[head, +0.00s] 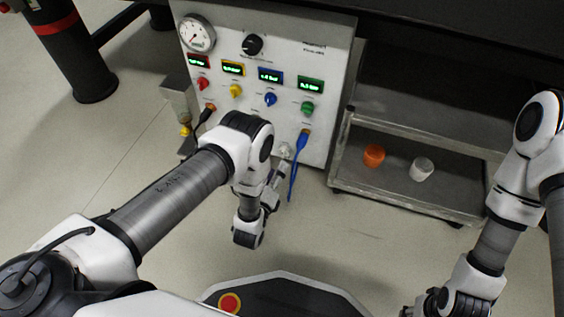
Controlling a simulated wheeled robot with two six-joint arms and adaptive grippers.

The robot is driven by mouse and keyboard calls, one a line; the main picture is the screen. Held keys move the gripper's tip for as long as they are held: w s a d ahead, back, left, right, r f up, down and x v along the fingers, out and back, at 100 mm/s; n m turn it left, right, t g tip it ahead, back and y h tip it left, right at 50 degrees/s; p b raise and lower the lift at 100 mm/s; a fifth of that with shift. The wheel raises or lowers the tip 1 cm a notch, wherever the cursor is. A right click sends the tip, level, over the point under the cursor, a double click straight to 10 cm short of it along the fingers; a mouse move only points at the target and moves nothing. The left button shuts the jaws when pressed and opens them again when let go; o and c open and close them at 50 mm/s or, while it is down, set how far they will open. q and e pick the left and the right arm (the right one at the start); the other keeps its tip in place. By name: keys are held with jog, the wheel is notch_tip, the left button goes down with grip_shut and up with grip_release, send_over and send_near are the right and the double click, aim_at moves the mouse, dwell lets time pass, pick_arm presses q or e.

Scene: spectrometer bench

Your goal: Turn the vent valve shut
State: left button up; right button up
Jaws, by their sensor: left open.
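A light grey panel (230,100) stands at the back, upright. It carries a red knob (202,84), a yellow knob (235,90), a blue knob (270,99) and a green knob (307,108), each below a small lit display. The labels are too small to read, so I cannot tell which control is the vent valve. My left gripper (284,157) is open and empty in front of the panel's lower part, beside a blue cable (299,162). My left arm hides part of the panel's lower edge. My right arm is at the right; its gripper is out of view.
A round gauge (196,33) and a black dial (252,45) sit higher on the panel. A small fitting with a yellow part (186,130) is at its left side. A metal shelf cart (395,193) at the right holds an orange cup (374,155) and a white cup (421,169).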

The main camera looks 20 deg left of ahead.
aim_at(284, 152)
pick_arm(q)
jog(key=w+b, duration=0.2)
jog(key=w, duration=0.4)
jog(key=shift+d, duration=0.1)
jog(key=shift+s, duration=0.1)
jog(key=c, duration=1.2)
jog(key=shift+o, duration=0.2)
pick_arm(e)
notch_tip(284, 152, down, 3)
jog(key=shift+w+f, duration=0.1)
